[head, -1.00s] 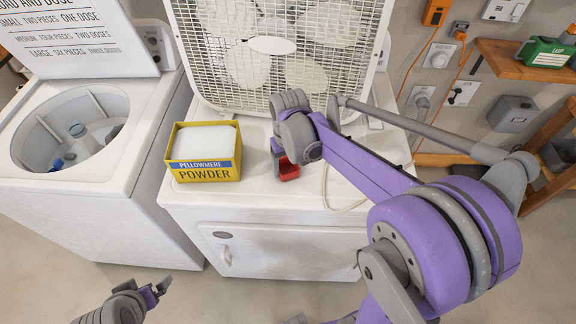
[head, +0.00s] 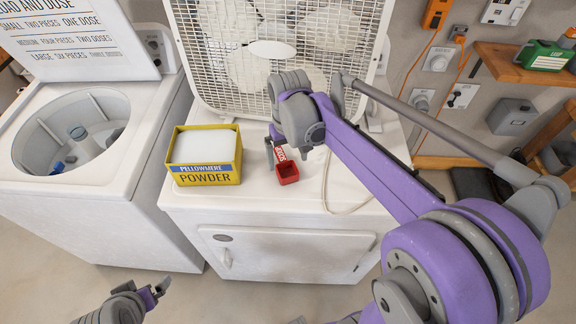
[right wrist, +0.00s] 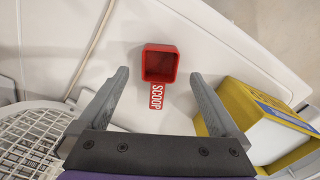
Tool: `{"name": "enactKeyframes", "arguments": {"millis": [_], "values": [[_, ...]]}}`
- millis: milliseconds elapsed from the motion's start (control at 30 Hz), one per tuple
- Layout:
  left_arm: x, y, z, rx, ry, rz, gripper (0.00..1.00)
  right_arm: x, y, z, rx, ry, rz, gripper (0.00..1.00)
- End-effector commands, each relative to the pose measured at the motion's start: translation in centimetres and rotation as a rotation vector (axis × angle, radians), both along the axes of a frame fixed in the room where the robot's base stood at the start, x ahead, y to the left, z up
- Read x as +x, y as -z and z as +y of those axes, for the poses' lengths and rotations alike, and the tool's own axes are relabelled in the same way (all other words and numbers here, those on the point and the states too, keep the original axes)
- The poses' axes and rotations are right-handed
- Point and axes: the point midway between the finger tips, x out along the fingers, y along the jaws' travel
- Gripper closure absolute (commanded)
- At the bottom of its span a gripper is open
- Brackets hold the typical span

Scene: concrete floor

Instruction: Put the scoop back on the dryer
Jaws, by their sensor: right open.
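The red scoop (head: 287,172) sits on the white dryer top (head: 245,196), just right of the powder box. In the right wrist view the scoop's cup (right wrist: 160,63) lies beyond my fingertips, and its handle marked SCOOP (right wrist: 156,97) points back between the fingers. My right gripper (head: 287,155) is over the scoop in the head view. It also shows in the right wrist view (right wrist: 157,80), open, with a finger on each side of the handle and a gap to both. My left gripper (head: 155,292) is at the lower left, away from the dryer, with its jaws apart and empty.
The yellow powder box (head: 205,178) stands left of the scoop, close to one right finger. A white box fan (head: 270,48) stands behind on the dryer. A cord lies to the right. The open washer (head: 70,190) is at left.

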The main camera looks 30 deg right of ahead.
Motion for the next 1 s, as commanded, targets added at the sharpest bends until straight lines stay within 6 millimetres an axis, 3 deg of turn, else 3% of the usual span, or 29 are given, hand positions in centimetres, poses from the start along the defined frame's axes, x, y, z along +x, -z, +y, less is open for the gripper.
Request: {"name": "enactKeyframes", "arguments": {"millis": [33,200,467,667,800,1000], "values": [[0.1,-0.2,0.0,0.000,0.000,-0.002,0.00,0.0,-1.3,0.0,0.000,0.000,-0.001,0.01],[0.2,-0.5,0.0,0.000,0.000,-0.004,0.00,0.0,-4.3,0.0,0.000,0.000,0.000,0.01],[0.3,-0.6,0.0,0.000,0.000,-0.005,0.00,-0.8,-5.9,0.4,-0.003,-0.007,-0.019,0.01],[0.3,-0.6,0.0,0.000,0.000,-0.005,0.00,-5.1,-3.8,3.0,-0.022,-0.057,-0.165,0.01],[0.3,-0.6,0.0,0.000,0.000,-0.005,0.00,-8.8,-1.1,4.8,-0.034,-0.100,-0.302,0.01],[0.3,-0.6,0.0,0.000,0.000,-0.005,0.00,-12.3,2.3,6.3,-0.038,-0.142,-0.446,0.01]]}}
